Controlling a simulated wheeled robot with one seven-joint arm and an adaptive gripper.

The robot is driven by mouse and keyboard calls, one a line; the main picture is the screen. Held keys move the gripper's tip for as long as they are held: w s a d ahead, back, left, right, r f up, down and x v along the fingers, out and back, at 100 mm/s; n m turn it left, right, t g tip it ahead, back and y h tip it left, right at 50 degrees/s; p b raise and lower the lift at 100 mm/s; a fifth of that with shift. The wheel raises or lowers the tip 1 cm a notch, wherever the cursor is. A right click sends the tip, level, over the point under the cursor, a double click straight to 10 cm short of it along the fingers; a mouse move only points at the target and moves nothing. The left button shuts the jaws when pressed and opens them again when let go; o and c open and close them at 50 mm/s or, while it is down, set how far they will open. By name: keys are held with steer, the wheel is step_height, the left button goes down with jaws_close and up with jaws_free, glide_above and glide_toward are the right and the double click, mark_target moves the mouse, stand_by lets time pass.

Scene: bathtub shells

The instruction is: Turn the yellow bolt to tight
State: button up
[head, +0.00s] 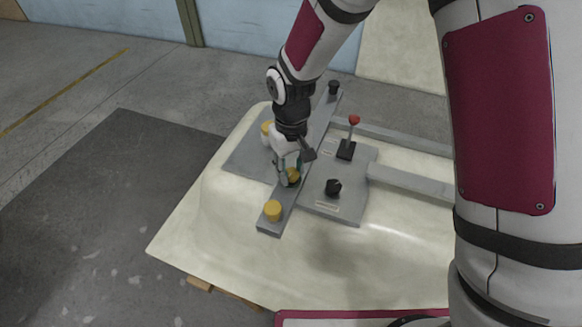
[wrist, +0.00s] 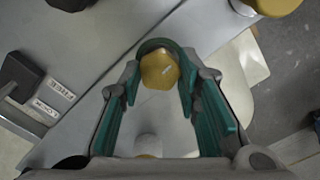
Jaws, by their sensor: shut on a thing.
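The yellow bolt (head: 293,175) stands on a long grey bar (head: 277,219) on top of the pale bathtub shell. In the wrist view the bolt's yellow head (wrist: 158,70) sits between the green finger pads and carries a small pale mark. My gripper (head: 287,172) comes down over it from above and is shut on it; it also fills the lower part of the wrist view (wrist: 158,85). The fingers partly hide the bolt in the head view. I cannot tell how tight the bolt is.
Other yellow caps stand at the bar's near end (head: 272,210) and behind my gripper (head: 266,127). A red-topped lever (head: 354,121) and a black knob (head: 333,188) stand on a grey plate to the right. A black knob (head: 334,88) is at the bar's far end.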

mark_target(292, 172)
steer(key=shift+m, duration=0.5)
steer(key=o, duration=1.1)
steer(key=shift+r, duration=0.1)
step_height(292, 172, up, 12)
steer(key=shift+f, duration=0.1)
